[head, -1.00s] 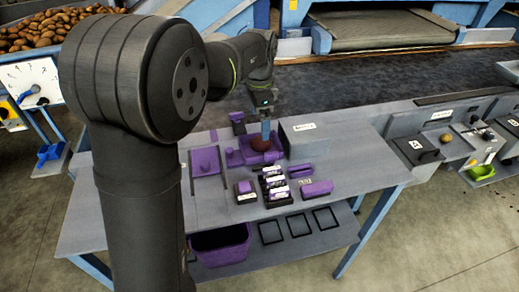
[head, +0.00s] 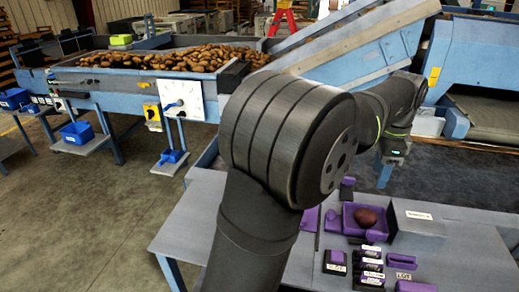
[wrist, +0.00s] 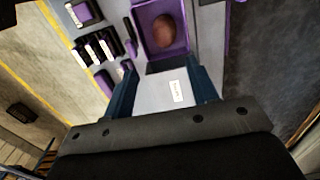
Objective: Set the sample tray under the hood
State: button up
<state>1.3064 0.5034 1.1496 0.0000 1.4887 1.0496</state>
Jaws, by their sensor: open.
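A purple tray (head: 349,222) with a brown potato (head: 367,217) in it sits on the grey bench, just left of a grey labelled box (head: 420,238) that looks like the hood. The tray's purple wall (wrist: 141,40) and the potato (wrist: 164,29) also show in the wrist view. There the box's pale labelled top (wrist: 158,92) lies between the fingers, with a dark strip at its tray side. I cannot tell whether tray and box touch. My gripper (head: 385,176) is open and empty, above the bench behind the tray; its blue fingers (wrist: 164,72) also show in the wrist view.
A black rack (head: 369,266) of labelled items and a small labelled box (head: 335,262) stand in front of the tray. A purple block (head: 403,261) lies right of the rack. The bench (head: 455,250) is clear on the right. A potato-filled conveyor (head: 170,60) stands behind.

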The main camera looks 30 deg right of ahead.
jog(key=shift+w+a+r+n, duration=0.1)
jog(key=shift+w+a+n, duration=0.2)
jog(key=shift+a+n, duration=0.1)
jog(key=shift+c, duration=0.4)
jog(key=r+n, duration=0.2)
jog(key=n, duration=0.6)
send_over(332, 212)
notch_tip(332, 212, down, 18)
jog(key=shift+a+r, duration=0.1)
jog(key=shift+r, duration=0.1)
grip_shut()
